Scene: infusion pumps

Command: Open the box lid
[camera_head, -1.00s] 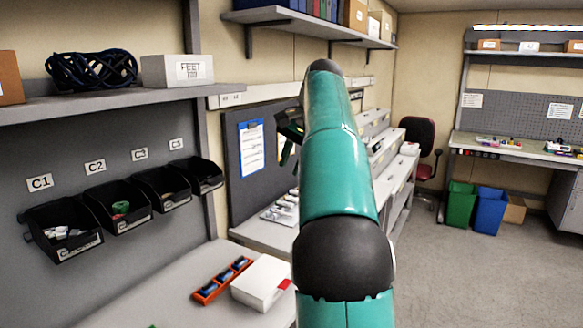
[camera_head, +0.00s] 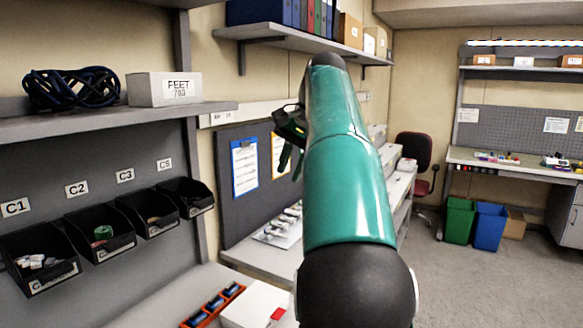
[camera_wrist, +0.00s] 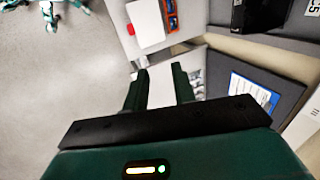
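A white box (camera_head: 258,305) with a red tab (camera_head: 278,314) on its corner sits on the workbench at the bottom of the head view, partly cut off by the frame edge. Its lid looks shut. The box also shows at the top of the wrist view (camera_wrist: 145,22), beyond the fingertips. My gripper (camera_wrist: 160,70) is open, with two dark green fingers apart and nothing between them. In the head view my gripper (camera_head: 289,135) is partly hidden behind my teal arm, raised above the bench and farther off than the box.
An orange tray with blue items (camera_head: 214,305) lies beside the box on its left. Black bins (camera_head: 98,232) hang on the panel at left, under a shelf (camera_head: 110,119). A clipboard (camera_head: 244,168) hangs on the grey divider. Open floor (camera_head: 480,285) lies at right.

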